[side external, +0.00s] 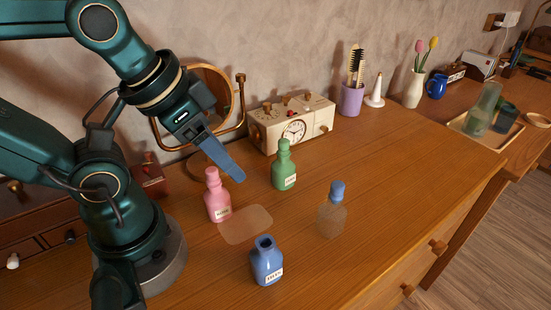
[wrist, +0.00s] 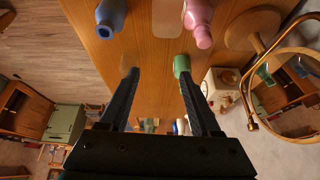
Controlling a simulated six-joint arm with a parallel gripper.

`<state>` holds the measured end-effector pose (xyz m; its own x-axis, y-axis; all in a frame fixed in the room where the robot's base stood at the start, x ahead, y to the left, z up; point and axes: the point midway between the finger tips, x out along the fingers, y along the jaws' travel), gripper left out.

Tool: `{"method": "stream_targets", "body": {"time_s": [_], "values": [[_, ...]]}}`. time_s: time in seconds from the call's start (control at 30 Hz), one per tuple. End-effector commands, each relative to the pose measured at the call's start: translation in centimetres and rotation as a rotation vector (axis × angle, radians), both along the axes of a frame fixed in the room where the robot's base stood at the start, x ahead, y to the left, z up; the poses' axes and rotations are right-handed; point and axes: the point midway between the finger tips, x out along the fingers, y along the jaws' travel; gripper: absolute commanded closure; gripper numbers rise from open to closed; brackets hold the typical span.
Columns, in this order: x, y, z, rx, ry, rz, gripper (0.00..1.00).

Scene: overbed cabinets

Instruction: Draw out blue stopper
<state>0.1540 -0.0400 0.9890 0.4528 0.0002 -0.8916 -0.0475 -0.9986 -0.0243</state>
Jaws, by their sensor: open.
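In the wrist view my gripper's fingers (wrist: 157,74) are spread wide; I cannot make out the blue stopper there.
A stoppered pink bottle (side external: 217,202) and a stoppered green bottle (side external: 284,172) stand close by. A pale mat (side external: 246,224) lies between the bottles. A clock radio (side external: 292,122) and a round mirror (side external: 207,90) stand behind. The desk right of the clear bottle is free.

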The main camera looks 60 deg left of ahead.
Motion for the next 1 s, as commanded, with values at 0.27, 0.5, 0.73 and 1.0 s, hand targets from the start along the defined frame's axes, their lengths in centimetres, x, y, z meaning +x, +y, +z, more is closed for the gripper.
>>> {"method": "stream_targets", "body": {"time_s": [0.27, 0.5, 0.73, 1.0], "values": [[3.4, -0.7, 5.1, 0.078, 0.050, -0.198, 0.36], [8.3, -2.5, 6.9, 0.131, 0.171, -0.408, 0.36], [12.8, -5.1, 5.4, 0.160, 0.290, -0.580, 0.36], [15.8, -7.8, 1.1, 0.168, 0.401, -0.679, 0.36]]}}
